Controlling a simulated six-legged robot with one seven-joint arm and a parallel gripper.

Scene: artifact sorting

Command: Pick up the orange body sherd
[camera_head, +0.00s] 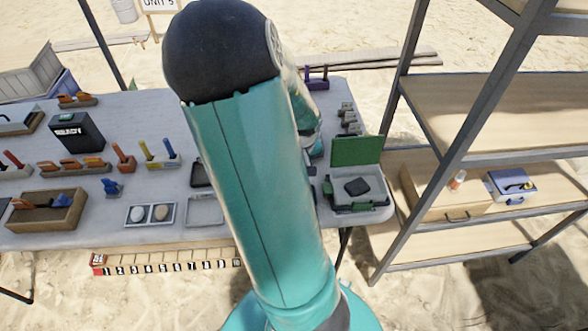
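Several small orange pieces stand on the grey table (105,131) at left. One orange piece (124,155) stands at the middle of the table's left part. A row of low orange pieces (70,165) sits in a holder to its left, and more orange pieces (72,98) sit in a holder farther back. They are too small to tell which is the orange body sherd. My teal arm fills the middle and hides part of the table. My gripper is not in view.
A wooden box (68,219) with blue and orange items stands at the front left. An open green case (356,183) is at the table's right end. Metal-framed shelves (465,115) stand at right.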

